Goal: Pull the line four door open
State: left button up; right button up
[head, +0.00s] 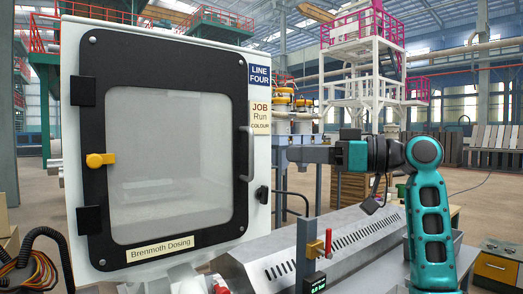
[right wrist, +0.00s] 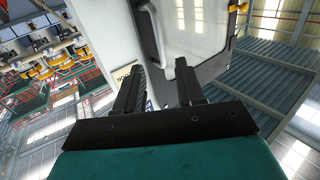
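The line four door (head: 165,150) is a black-framed window door on a white cabinet (head: 257,205) labelled LINE FOUR, in the head view. It looks shut. Black hinges sit on its left side, with a yellow catch (head: 98,160) between them. My left gripper is not in view.
A grey metal housing (head: 285,258) with vent slots and a red-handled valve (head: 316,250) stand below my right arm. A black knob (head: 262,194) juts from the cabinet's right side. Black hose and coloured cables (head: 35,265) lie at lower left.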

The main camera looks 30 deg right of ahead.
jog(key=x, duration=0.8)
jog(key=shift+p, duration=0.4)
grip_shut()
